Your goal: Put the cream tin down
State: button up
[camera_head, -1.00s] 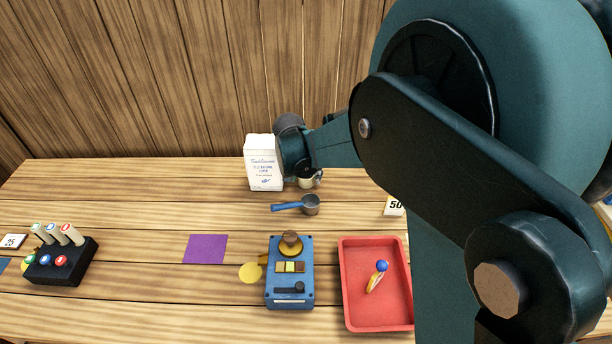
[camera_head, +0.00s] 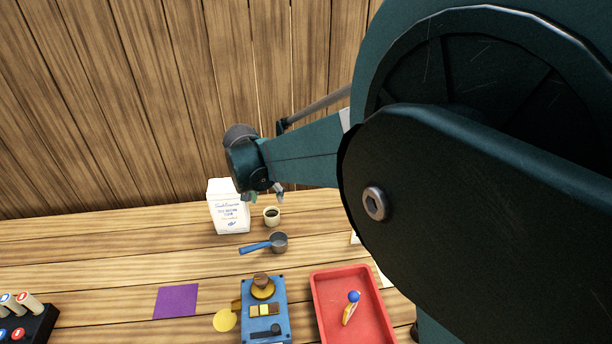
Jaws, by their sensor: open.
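The cream tin (camera_head: 271,216) stands upright on the table, just right of the white carton, near the back. My gripper (camera_head: 265,196) is above it, with its small fingertips apart and empty. A gap shows between the fingers and the tin's rim. Part of the gripper is hidden behind my wrist.
The white carton (camera_head: 229,207) stands close left of the tin. A grey scoop with a blue handle (camera_head: 278,242) lies in front of it.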

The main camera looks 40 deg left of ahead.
jog(key=shift+r, duration=0.45)
dwell(0.6)
jog(key=w+d+r, duration=0.3)
jog(key=d, duration=0.4)
jog(key=w+d+r+m, duration=0.1)
jog(key=w+d+r, duration=0.2)
jog(key=d, duration=0.5)
jog(key=w+d+r, duration=0.3)
jog(key=d+r, duration=0.1)
jog(key=d, duration=0.3)
jog(key=d+r+t, duration=0.1)
jog(key=d+r, duration=0.1)
jog(key=d, duration=0.8)
jog(key=d+r, duration=0.3)
jog(key=d, duration=0.7)
jog(key=s+d+r+m, duration=0.1)
jog(key=s+d, duration=0.1)
jog(key=d, duration=0.8)
jog(key=s+d+m, duration=0.1)
jog(key=s+d, duration=0.2)
jog(key=d, duration=0.6)
jog(key=s+d+f+m+t+h, duration=0.1)
jog(key=s+d+f, duration=0.3)
jog(key=s+d, duration=0.8)
jog(key=d+t, duration=0.1)
jog(key=d, duration=0.3)
jog(key=shift+d+h, duration=0.15)
jog(key=shift+h, duration=0.25)
